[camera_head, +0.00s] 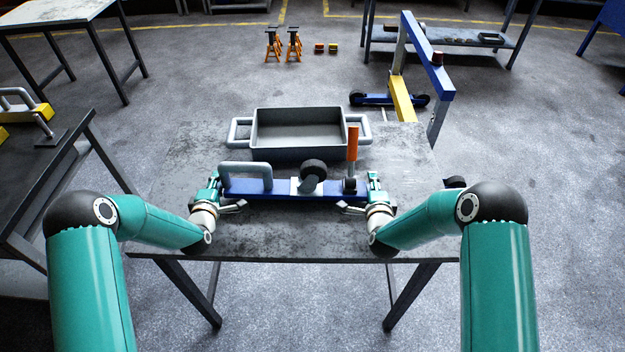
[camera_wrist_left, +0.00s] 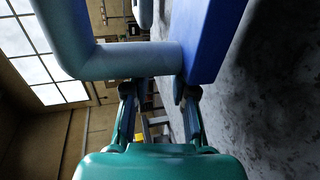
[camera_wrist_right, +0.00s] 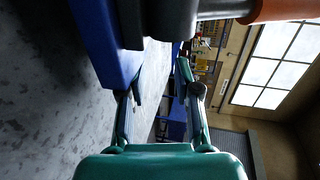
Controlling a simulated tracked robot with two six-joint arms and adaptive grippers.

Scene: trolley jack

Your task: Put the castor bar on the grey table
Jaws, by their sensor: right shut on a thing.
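The castor bar (camera_head: 248,187) is a long blue bar with a grey looped handle at its left, a dark wheel on a pale mount near its middle, and an upright orange grip at its right. It lies crosswise over the grey table (camera_head: 190,150); I cannot tell whether it touches the top. My left gripper (camera_head: 214,184) is at its left end, fingers apart beside the handle's leg, which the left wrist view shows (camera_wrist_left: 140,60). My right gripper (camera_head: 373,182) is shut on its right end; the bar also shows in the right wrist view (camera_wrist_right: 105,45).
A grey tray (camera_head: 300,153) with side handles stands behind the bar. A blue and yellow frame (camera_head: 428,60) rises beyond the table's right back corner. A dark table (camera_head: 60,165) stands at the left. Orange stands (camera_head: 273,45) are on the far floor.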

